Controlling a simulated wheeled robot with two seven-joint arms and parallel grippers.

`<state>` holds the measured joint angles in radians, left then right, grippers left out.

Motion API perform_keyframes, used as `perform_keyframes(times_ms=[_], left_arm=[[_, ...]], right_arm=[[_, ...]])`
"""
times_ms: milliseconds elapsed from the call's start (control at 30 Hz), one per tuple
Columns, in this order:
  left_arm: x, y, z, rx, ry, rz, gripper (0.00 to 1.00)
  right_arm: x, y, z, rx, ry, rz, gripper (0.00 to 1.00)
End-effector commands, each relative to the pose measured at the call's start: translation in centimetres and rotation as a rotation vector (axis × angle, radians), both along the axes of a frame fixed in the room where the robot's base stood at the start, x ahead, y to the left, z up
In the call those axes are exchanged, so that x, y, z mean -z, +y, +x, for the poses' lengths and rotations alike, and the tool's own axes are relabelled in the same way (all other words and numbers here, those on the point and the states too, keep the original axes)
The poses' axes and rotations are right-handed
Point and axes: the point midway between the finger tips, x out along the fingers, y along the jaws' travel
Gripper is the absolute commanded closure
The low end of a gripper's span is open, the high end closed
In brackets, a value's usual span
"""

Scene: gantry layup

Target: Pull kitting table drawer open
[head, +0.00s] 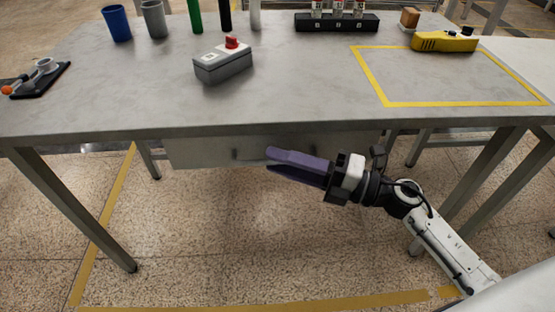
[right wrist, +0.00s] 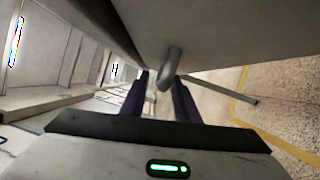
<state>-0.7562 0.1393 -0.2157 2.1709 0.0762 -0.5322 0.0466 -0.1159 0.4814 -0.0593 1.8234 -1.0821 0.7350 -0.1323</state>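The kitting table (head: 150,98) has a grey drawer (head: 195,153) hanging under its front edge. The drawer looks closed. A dark bar handle (head: 238,154) sits on the drawer front, partly hidden by my fingers. My right gripper (head: 268,159) has purple fingers and reaches in from the right, at the handle. In the right wrist view the handle (right wrist: 171,65) stands between the two finger tips, with the fingers apart on either side. I cannot tell whether either finger touches it. My left gripper is not in view.
On the tabletop are a grey box with a red button (head: 223,64), cups (head: 117,24), a black vial rack (head: 336,23) and a yellow tool (head: 444,42). Table legs (head: 75,210) stand at both sides. The floor in front of the drawer is clear.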

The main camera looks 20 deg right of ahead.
Motion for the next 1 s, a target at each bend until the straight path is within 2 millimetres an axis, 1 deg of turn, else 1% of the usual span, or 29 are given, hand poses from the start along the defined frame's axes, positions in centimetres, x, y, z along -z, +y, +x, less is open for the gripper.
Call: perform_keyframes(times_ms=[133, 400, 467, 500, 567, 600, 867, 1000], left_arm=[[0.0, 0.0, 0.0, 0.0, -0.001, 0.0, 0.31], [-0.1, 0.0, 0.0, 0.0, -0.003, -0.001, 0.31], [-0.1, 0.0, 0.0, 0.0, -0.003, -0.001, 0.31], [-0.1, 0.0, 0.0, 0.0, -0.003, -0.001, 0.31], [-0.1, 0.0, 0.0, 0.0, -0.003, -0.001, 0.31], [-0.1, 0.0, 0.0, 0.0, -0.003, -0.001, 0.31], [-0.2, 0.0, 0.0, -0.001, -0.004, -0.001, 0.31], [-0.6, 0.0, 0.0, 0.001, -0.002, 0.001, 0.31]], right_arm=[[-0.1, 0.7, 0.6, 0.001, 0.0, 0.0, 0.72], [-0.1, 0.9, 0.7, 0.001, 0.001, 0.001, 0.72], [-0.1, 0.9, 0.7, 0.001, 0.001, 0.001, 0.8], [-0.1, 0.9, 0.7, 0.001, 0.001, 0.001, 0.87], [-0.1, 0.9, 0.7, 0.001, 0.001, 0.001, 0.97], [-0.1, 0.8, 0.7, 0.001, 0.001, 0.001, 1.0], [-0.1, 0.9, 0.6, -0.001, 0.001, 0.0, 1.0], [-0.2, 1.9, -0.2, -0.015, 0.003, 0.001, 1.0]])
